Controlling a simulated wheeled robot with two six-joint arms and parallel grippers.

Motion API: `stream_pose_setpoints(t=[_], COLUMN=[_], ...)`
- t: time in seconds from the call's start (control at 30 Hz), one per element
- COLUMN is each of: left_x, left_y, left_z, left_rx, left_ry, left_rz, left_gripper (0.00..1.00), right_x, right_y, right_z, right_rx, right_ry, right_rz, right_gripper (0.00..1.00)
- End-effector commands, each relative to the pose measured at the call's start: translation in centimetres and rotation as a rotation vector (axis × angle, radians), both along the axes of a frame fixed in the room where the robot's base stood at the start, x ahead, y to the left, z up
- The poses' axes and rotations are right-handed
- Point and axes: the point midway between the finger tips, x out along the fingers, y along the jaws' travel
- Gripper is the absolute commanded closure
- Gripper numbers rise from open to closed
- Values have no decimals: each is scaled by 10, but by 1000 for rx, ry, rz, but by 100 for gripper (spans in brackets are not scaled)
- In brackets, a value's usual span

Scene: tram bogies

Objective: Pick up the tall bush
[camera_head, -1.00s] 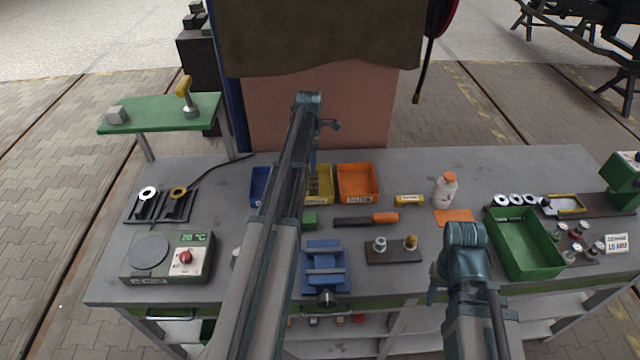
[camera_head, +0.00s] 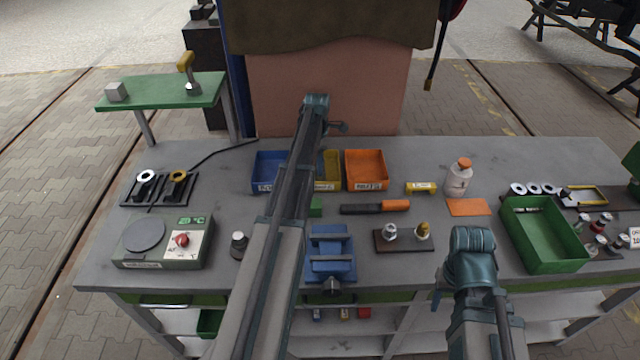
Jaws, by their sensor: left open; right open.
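A small dark board (camera_head: 405,243) on the bench carries a silver bush-like piece (camera_head: 390,232) and a brass-topped one (camera_head: 423,231). A grey, dark-topped cylinder (camera_head: 239,245) stands alone between the heater and my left arm. I cannot tell for sure which piece is the tall bush. My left gripper (camera_head: 338,128) is above the back of the bench, open and mostly hidden by its own arm, far from these pieces. My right gripper (camera_head: 439,272) is open near the front edge, right of the board, partly hidden by its wrist. I see nothing held in either.
A blue vise (camera_head: 330,258) stands left of the board. Blue, yellow and orange bins (camera_head: 367,170) line the back. A heater box (camera_head: 163,243) is at left, a green tray (camera_head: 543,240) at right. A white bottle (camera_head: 459,178) stands behind an orange card (camera_head: 468,207).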

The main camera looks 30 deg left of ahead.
Motion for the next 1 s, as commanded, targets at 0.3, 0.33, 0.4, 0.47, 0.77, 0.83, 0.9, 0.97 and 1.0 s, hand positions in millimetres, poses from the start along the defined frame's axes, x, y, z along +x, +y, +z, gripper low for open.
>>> stream_pose_setpoints(t=[0.3,0.33,0.4,0.47,0.77,0.83,0.9,0.97,1.0], left_x=[1,1,1,2,3,3,3,3,3], left_y=[-1,-1,-3,-4,-6,-6,-6,-6,-6], left_z=[-8,-11,-18,-25,-56,-56,-54,-54,-54], left_rx=[0,0,0,0,0,0,0,0,0], left_ry=[0,0,0,0,0,0,0,0,0], left_rz=[0,0,-1,-1,0,0,0,0,0], left_gripper=[44,44,44,44,44,44,44,44,44], right_x=[0,0,0,0,0,0,0,0,0], right_y=[0,0,0,0,0,0,0,0,0], right_z=[-8,-11,-18,-25,-56,-56,-54,-54,-54], right_rx=[0,0,0,0,0,0,0,0,0], right_ry=[0,0,0,0,0,0,0,0,0], right_rz=[-1,-1,-1,-1,-1,-1,-1,-1,-1], right_gripper=[50,50,50,50,50,50,50,50,50])
